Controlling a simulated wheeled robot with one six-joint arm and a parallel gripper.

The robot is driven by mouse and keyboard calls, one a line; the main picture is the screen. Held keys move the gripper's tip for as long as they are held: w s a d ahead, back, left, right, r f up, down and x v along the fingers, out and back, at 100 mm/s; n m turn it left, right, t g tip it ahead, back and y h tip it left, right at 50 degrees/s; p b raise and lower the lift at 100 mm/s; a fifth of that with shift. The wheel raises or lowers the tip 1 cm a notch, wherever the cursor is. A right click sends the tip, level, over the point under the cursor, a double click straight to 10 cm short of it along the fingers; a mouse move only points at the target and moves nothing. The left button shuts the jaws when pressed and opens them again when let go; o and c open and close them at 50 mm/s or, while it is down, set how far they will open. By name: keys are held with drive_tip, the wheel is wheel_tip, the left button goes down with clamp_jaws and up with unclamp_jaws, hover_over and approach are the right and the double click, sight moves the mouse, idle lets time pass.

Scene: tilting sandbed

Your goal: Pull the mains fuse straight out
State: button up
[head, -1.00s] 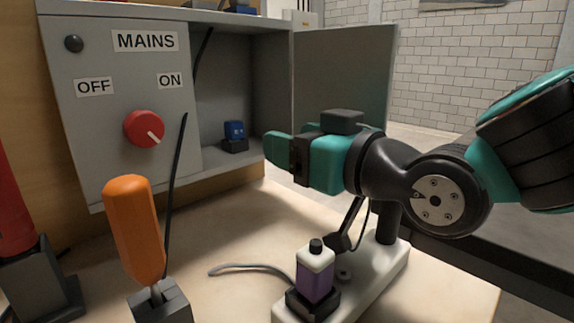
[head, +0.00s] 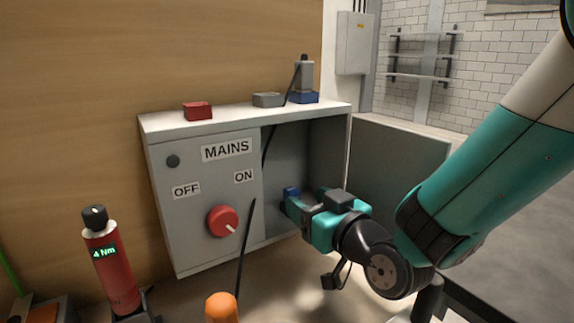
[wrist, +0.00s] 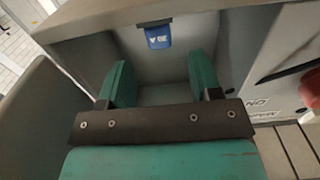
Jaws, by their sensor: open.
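The mains fuse is a small blue block with white marking (wrist: 158,38), on the inside of the open grey cabinet (head: 205,160). It also shows in the head view (head: 291,192), partly hidden by my gripper. My gripper (head: 300,200) is at the cabinet opening, its teal fingers spread apart. In the wrist view the open fingers (wrist: 158,65) point toward the fuse, which lies beyond the tips and between their lines. Nothing is between the fingers, and they appear not to touch the fuse.
The cabinet door (head: 400,155) stands open at the right of my gripper. A red MAINS knob (head: 222,221) is on the left panel, its white mark toward lower right. A dark thin rod (head: 246,245) rises before the cabinet. Several small items sit on top.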

sight(288, 187)
drive_tip(key=p+x, duration=0.6)
drive_tip(key=shift+w+a+r, duration=0.15)
drive_tip(key=shift+r, duration=0.15)
drive_tip(key=shift+w+a+f+p, duration=0.3)
drive_tip(key=shift+w+a+p, duration=0.1)
drive_tip(key=shift+w+p, duration=0.15)
drive_tip(key=c, duration=1)
drive_tip(key=shift+r+p, duration=0.7)
drive_tip(key=shift+r, duration=0.2)
drive_tip(key=shift+r, duration=0.1)
drive_tip(key=shift+r+p, duration=0.65)
drive_tip(key=shift+r, duration=0.05)
drive_tip(key=shift+r, duration=0.15)
